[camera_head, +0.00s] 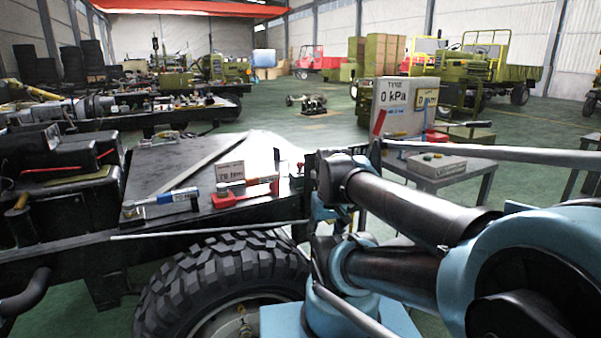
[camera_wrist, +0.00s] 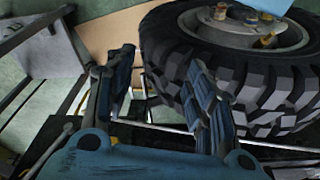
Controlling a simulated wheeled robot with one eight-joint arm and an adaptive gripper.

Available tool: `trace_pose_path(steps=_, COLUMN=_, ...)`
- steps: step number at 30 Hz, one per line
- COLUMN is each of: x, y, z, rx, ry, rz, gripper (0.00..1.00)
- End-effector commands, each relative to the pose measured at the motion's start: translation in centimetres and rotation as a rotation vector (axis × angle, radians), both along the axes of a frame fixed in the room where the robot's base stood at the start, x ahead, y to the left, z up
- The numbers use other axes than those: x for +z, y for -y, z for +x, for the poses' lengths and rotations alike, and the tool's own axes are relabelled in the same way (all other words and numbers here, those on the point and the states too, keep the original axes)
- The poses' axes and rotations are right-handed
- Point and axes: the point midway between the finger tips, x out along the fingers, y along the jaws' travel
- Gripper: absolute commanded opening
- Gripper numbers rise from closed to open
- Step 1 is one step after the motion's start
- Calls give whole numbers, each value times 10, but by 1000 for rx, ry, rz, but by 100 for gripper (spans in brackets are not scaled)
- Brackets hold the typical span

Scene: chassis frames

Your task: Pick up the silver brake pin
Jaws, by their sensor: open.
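In the wrist view my gripper (camera_wrist: 163,68) is open, its two dark ribbed fingers apart with nothing between them. The right finger overlaps the edge of a black tyre (camera_wrist: 215,75). In the head view my arm reaches in from the right, and its far end is beside the right edge of the dark chassis deck (camera_head: 150,160); the fingers cannot be made out there. I cannot identify the silver brake pin with certainty in either view. A thin silver rod (camera_head: 210,230) runs along the chassis side above the tyre (camera_head: 185,295), but I cannot tell what it is.
A blue-and-silver tool (camera_head: 166,197), a red tool (camera_head: 245,193) and a "70 Nm" display (camera_head: 230,172) are on the deck. Green floor (camera_head: 330,130) is open behind.

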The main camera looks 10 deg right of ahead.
Motion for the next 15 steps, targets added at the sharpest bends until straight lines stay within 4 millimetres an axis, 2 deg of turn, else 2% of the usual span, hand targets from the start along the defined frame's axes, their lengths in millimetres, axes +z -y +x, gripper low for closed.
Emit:
trace_pose_path(steps=5, x=32, y=-2, z=29, rx=58, ry=4, rz=11, gripper=51)
trace_pose_path(steps=15, x=116, y=-4, z=127, rx=246, ry=36, rz=44, gripper=51)
